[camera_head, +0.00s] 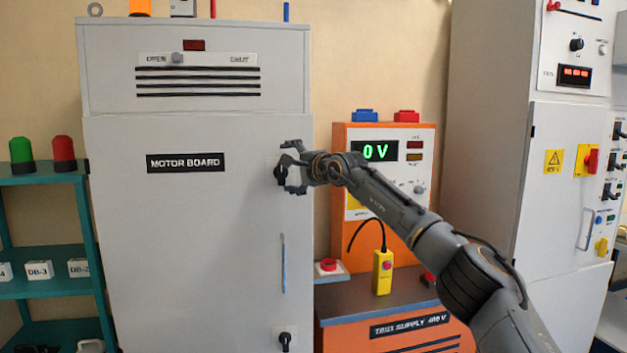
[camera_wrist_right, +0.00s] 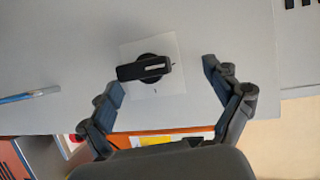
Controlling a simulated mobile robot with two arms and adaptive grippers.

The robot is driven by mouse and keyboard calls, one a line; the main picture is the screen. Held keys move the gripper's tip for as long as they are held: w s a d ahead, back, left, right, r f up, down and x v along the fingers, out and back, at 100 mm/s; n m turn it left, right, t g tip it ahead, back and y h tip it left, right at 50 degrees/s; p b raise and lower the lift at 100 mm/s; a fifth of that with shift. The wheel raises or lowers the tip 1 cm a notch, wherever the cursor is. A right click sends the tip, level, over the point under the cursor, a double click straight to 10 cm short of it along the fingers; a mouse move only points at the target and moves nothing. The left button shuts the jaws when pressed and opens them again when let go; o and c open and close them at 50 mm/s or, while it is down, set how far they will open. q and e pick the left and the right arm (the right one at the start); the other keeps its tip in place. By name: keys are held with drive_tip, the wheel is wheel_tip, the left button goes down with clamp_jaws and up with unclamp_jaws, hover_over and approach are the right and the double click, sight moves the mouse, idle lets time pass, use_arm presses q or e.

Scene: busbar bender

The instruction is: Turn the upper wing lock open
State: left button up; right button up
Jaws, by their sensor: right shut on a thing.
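The motor board cabinet (camera_head: 190,230) has a tall grey door. The upper wing lock (camera_head: 279,174) is a black knob near the door's right edge, partly covered by my right gripper (camera_head: 293,167). In the right wrist view the upper wing lock (camera_wrist_right: 143,69) shows on a pale square plate, its wing lying across the picture. My right gripper (camera_wrist_right: 164,78) is shut on this lock, with a finger on either side; the contact itself is hard to see. The lower wing lock (camera_head: 285,340) sits upright near the bottom of the door. My left gripper is not in view.
A blue door handle (camera_head: 283,263) runs upright between the two locks. An orange test supply unit (camera_head: 385,185) stands right of the cabinet, behind my arm, with a yellow pendant (camera_head: 382,272). A teal shelf (camera_head: 40,180) stands at the left.

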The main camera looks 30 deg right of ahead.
drive_tip(key=s+d+r+b, duration=0.1)
drive_tip(key=s+b, duration=0.9)
drive_tip(key=s, duration=0.1)
drive_tip(key=shift+s+r+b, duration=0.15)
drive_tip(key=shift+s+b, duration=0.05)
drive_tip(key=shift+b, duration=0.2)
idle(0.4)
drive_tip(key=shift+d, duration=0.15)
idle(0.4)
